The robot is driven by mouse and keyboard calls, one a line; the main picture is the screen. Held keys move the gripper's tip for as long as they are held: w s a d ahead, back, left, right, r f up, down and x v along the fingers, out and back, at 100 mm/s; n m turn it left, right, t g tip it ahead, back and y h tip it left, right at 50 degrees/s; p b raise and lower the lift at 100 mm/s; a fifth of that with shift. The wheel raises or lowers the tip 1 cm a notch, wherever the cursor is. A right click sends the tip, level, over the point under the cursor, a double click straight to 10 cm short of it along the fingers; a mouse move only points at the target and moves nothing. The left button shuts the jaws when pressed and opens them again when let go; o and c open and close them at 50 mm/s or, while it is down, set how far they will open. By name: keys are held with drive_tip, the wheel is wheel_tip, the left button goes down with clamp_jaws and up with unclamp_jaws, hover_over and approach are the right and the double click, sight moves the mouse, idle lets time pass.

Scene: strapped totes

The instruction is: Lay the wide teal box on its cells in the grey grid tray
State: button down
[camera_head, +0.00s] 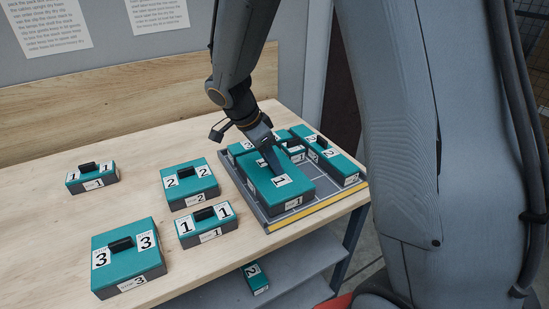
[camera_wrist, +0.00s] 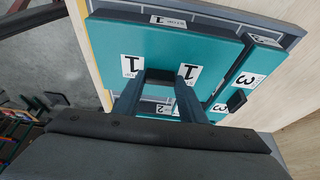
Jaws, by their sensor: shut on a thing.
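The wide teal box (camera_head: 296,188) has a dark body, a teal lid and labels with 1. My gripper (camera_head: 273,162) is shut on its dark handle. In the wrist view the lid (camera_wrist: 180,48) fills the upper middle, with my fingertips (camera_wrist: 159,85) at the handle between two 1 labels. The box looks level, in or just over the left front part of the grey grid tray (camera_head: 328,187). I cannot tell whether it touches the tray floor. The tray rim shows along the box in the wrist view (camera_wrist: 225,14). My gripper hides part of the lid.
Several teal boxes occupy the tray's back and right, including a long one (camera_head: 337,163) close to the held box. On the table left of the tray stand boxes marked 1 (camera_head: 207,225), 2 (camera_head: 189,183) and 3 (camera_head: 130,258). A box (camera_head: 255,278) sits on a lower shelf.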

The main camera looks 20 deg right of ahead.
drive_tip(key=shift+f, duration=0.1)
drive_tip(key=c, duration=1.1)
unclamp_jaws()
drive_tip(key=shift+a+r, duration=0.15)
drive_tip(key=shift+r, duration=0.35)
drive_tip(key=b+v, duration=0.3)
drive_tip(key=v, duration=0.8)
drive_tip(key=shift+s, duration=0.1)
